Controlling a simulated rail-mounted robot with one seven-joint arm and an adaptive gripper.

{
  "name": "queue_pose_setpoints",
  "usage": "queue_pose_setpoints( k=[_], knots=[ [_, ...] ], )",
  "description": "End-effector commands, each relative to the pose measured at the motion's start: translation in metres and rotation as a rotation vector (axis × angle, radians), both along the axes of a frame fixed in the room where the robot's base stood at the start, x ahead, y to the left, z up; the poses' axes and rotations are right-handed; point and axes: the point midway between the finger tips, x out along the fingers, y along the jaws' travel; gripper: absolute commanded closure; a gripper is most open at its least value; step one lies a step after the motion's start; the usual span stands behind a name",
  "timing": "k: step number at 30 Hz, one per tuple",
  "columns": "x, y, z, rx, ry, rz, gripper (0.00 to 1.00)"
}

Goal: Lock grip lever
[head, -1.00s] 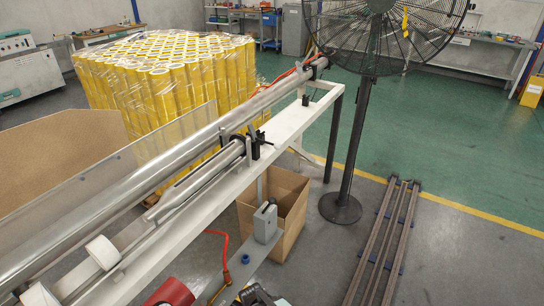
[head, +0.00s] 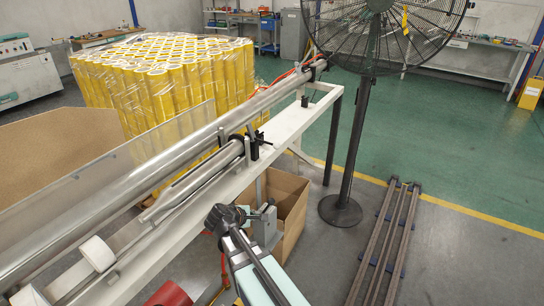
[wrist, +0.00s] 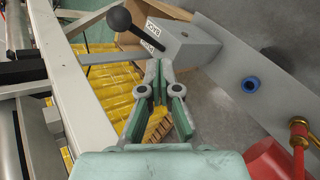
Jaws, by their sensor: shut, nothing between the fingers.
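A grey lever box (wrist: 185,45) with white printed labels shows near the top of the wrist view. A lever with a black ball knob (wrist: 120,20) slants up and left from it. In the head view the box (head: 267,226) stands beside the white machine frame, partly behind my arm; I cannot make out the knob there. My gripper (wrist: 158,68) is shut and empty, its tips just below the box and lever in the wrist view. Whether they touch is unclear. In the head view my gripper (head: 226,217) is just left of the box.
The white frame beam (head: 200,180) with metal rollers runs along the left. A cardboard box (head: 290,195) sits behind the lever box. A blue knob (wrist: 251,84) and a red object (wrist: 270,160) lie to the right in the wrist view. A black fan (head: 375,35) stands beyond.

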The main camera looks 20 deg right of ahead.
Motion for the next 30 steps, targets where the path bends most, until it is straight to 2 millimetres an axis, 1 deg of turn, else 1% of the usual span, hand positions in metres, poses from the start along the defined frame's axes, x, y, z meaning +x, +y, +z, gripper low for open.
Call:
queue_pose_setpoints(
  k=[1,2,3,4,6,8,9,12,15,20,30],
  knots=[
    [0.017,-0.003,0.027,-0.080,-0.007,0.056,1.00],
    [0.025,-0.005,0.043,-0.135,-0.003,0.092,1.00],
    [0.035,-0.008,0.065,-0.217,0.007,0.139,1.00],
    [0.042,-0.010,0.082,-0.286,0.019,0.175,1.00],
    [0.054,-0.014,0.114,-0.436,0.065,0.249,1.00],
    [0.060,-0.017,0.128,-0.544,0.119,0.302,1.00],
    [0.062,-0.018,0.132,-0.604,0.157,0.332,1.00],
    [0.065,-0.019,0.142,-0.713,0.233,0.389,1.00],
    [0.067,-0.018,0.145,-0.764,0.282,0.424,1.00],
    [0.067,-0.018,0.144,-0.782,0.314,0.443,1.00],
    [0.067,-0.019,0.143,-0.780,0.316,0.443,1.00]
  ],
)
